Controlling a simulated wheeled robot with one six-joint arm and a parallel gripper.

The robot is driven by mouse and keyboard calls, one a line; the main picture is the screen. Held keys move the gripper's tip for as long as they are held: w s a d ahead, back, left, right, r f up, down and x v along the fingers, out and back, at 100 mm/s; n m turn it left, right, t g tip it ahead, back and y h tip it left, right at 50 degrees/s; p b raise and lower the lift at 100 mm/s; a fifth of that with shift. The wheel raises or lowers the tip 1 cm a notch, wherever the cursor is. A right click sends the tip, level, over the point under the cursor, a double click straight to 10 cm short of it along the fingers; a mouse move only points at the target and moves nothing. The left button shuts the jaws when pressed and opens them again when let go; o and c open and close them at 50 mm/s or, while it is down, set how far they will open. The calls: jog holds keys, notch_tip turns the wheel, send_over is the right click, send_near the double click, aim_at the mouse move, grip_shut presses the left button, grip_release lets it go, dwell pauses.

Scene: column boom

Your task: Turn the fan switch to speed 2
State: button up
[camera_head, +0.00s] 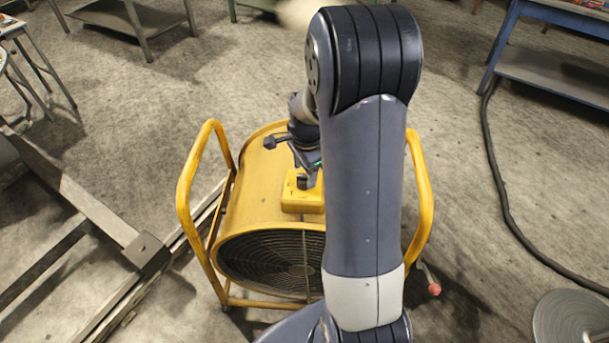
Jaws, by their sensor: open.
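The yellow drum fan (250,215) stands on the floor in the middle of the head view, in a yellow tube frame with a dark round grille (265,262) facing the near side. A yellow switch box (297,203) sits on top of the drum. My gripper (307,182) is open and points down at the box, with its fingertips at or just above the box top. The switch knob and its speed marks cannot be made out; the gripper hides that spot. My arm covers the right part of the fan.
Metal rails (90,205) lie along the left side, close to the fan frame. A dark cable (500,190) runs over the floor at the right. A round metal disc (572,318) is at the lower right. Benches stand at the back; open floor lies between.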

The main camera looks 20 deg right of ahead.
aim_at(305, 175)
notch_tip(305, 175, up, 8)
jog(key=shift+s, duration=0.2)
jog(key=shift+f, duration=0.1)
jog(key=f, duration=1)
jog(key=shift+w+f, duration=0.25)
jog(key=shift+f, duration=0.15)
jog(key=shift+n, duration=0.3)
